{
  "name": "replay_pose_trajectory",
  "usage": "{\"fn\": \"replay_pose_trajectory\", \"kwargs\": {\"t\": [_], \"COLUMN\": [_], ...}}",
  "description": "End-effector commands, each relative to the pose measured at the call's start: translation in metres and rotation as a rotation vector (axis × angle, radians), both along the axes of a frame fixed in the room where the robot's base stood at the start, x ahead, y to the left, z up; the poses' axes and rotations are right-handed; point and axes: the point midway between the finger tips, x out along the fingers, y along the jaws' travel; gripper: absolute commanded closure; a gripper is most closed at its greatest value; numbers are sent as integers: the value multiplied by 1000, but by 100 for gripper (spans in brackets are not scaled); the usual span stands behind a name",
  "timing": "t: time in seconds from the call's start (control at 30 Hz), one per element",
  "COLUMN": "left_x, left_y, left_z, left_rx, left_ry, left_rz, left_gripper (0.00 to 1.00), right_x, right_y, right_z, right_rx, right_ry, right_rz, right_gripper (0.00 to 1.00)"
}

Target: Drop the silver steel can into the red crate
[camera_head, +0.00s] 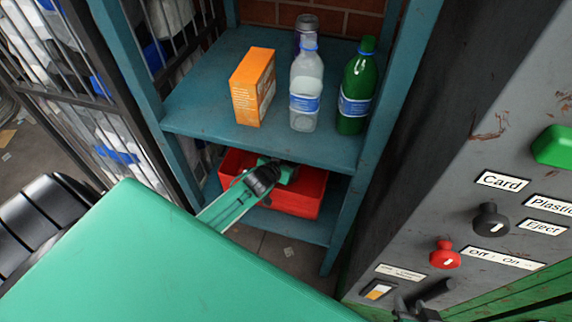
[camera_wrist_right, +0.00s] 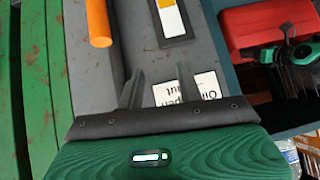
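The red crate (camera_head: 308,196) stands on the lower shelf, and it also shows in the right wrist view (camera_wrist_right: 262,22). My left arm reaches down to it; the left gripper (camera_head: 284,171) is at the crate, its fingers too hidden to read. A grey-topped cylinder (camera_head: 307,22) stands at the back of the upper shelf, partly behind the clear bottle; I cannot tell whether it is the silver steel can. No other can is visible. My right gripper (camera_wrist_right: 160,78) is open and empty before the control panel; it shows dark at the head view's bottom edge (camera_head: 418,306).
The teal shelf (camera_head: 205,118) also bears an orange box (camera_head: 252,87), a clear bottle (camera_head: 305,90) and a green bottle (camera_head: 355,90). The grey control panel (camera_head: 455,190) with knobs stands at right. A barred cage (camera_head: 85,65) with waste stands at left.

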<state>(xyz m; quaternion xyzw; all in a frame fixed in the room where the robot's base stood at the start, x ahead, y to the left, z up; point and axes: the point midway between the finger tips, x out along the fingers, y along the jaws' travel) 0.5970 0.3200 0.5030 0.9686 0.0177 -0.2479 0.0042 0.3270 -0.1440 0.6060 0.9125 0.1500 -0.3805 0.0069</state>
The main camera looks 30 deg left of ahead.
Motion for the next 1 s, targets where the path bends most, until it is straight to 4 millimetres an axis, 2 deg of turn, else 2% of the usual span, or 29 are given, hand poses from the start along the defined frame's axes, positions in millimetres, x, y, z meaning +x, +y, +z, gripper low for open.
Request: {"fn": "replay_pose_trajectory", "kwargs": {"t": [0.1,0.43,0.9,0.93,1.0], "left_x": [0,0,-1,-2,-2], "left_y": [0,0,0,0,0], "left_z": [-11,-13,-27,-28,-29], "left_rx": [1,1,1,1,1], "left_ry": [0,-1,5,6,8], "left_rz": [0,0,0,0,0], "left_gripper": [69,69,69,34,20], "right_x": [3,4,7,7,6], "right_y": [6,8,13,13,13], "right_z": [-1,0,0,0,-1], "right_rx": [20,26,43,43,43], "right_ry": [-37,-48,-84,-83,-82], "right_rz": [7,7,12,12,12], "right_gripper": [64,64,64,64,64]}}
